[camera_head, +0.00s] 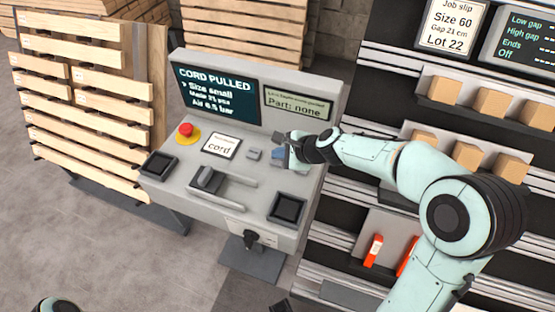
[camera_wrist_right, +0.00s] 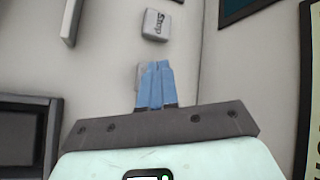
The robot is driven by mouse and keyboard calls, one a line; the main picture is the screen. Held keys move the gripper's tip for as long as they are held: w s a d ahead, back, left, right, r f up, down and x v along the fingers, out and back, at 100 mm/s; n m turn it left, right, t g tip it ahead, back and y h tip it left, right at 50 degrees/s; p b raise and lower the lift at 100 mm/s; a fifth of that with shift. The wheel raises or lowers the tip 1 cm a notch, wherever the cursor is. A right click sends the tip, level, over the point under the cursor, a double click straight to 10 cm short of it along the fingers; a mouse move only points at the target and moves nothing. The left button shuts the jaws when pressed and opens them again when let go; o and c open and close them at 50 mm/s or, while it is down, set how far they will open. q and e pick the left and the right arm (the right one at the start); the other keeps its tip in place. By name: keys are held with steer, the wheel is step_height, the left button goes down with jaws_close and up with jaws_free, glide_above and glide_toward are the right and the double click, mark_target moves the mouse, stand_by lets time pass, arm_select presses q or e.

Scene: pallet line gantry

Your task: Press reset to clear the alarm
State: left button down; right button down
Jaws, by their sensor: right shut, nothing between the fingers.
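The console (camera_head: 185,178) has a dark screen (camera_head: 217,95) that reads "CORD PULLED". My right gripper (camera_head: 280,156) is over the right part of the console panel. Its blue fingers (camera_wrist_right: 155,85) are shut with nothing between them. A pale button (camera_wrist_right: 139,72) shows partly behind the fingertips in the right wrist view; its label is hidden, and I cannot tell whether the fingers touch it. A square button marked "Stop" (camera_wrist_right: 155,25) lies just beyond, and a small square button (camera_head: 254,154) shows left of the gripper in the head view. My left gripper is not in view.
A red mushroom button (camera_head: 185,130) on a yellow base and a "cord" card (camera_head: 221,146) are on the panel's left. A second screen (camera_head: 298,105) reads "Part: none". A raised handle (camera_head: 225,183) and a dark tray (camera_head: 287,208) are nearer. Shelves with wooden blocks (camera_head: 445,88) stand right.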

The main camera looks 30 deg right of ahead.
mark_target(280, 162)
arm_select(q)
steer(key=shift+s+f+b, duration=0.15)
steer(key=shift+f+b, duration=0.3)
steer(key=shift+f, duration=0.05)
arm_select(e)
steer(key=shift+f, duration=0.5)
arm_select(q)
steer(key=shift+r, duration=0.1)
arm_select(e)
steer(key=shift+r, duration=0.1)
arm_select(q)
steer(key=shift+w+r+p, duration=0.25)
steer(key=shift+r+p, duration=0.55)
steer(key=shift+p, duration=0.15)
arm_select(e)
steer(key=shift+r, duration=0.75)
